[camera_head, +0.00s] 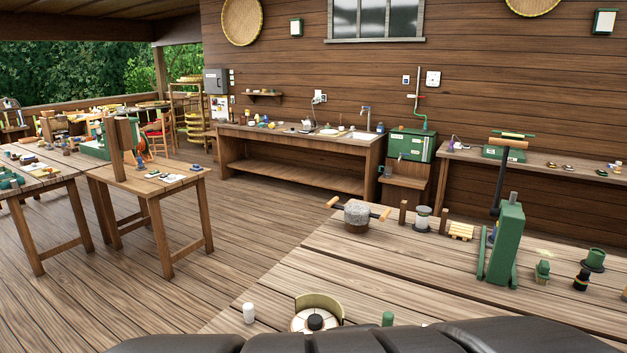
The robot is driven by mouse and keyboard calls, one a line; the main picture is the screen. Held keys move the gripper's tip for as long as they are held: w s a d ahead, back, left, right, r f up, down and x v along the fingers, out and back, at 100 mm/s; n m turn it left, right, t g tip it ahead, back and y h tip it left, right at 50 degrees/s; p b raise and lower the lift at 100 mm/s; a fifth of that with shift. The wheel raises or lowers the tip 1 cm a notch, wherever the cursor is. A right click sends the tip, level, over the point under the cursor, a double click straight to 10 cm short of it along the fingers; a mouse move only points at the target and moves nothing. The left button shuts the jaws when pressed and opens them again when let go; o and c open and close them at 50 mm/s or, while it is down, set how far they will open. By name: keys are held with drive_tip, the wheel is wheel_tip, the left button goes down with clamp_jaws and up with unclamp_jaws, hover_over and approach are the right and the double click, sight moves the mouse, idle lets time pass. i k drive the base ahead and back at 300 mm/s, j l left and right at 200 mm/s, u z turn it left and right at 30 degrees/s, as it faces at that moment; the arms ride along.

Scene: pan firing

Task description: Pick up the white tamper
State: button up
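A small white upright cylinder (248,313), which looks like the white tamper, stands on the near wooden table (370,270) close to its left edge. It stands apart to the left of a round pan-like piece (302,325) with a white face, a dark centre and a raised olive rim behind. My gripper is not in view. Dark rounded parts along the bottom edge look like my own body and hide the near part of the table.
A green cylinder (388,319) stands right of the round piece. Farther back are a grey stone mill (356,213) with wooden handles, a white-and-grey spool (423,217) and a tall green press (504,245). The table between them is mostly clear.

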sight(248, 308)
drive_tip(key=k+j, duration=0.15)
drive_tip(key=k, duration=0.35)
drive_tip(key=k+l, duration=0.1)
drive_tip(key=i+j+u, duration=0.35)
drive_tip(key=i, duration=0.4)
drive_tip(key=i+l+u, duration=0.1)
drive_tip(key=i+u, duration=0.3)
drive_tip(key=i, duration=0.35)
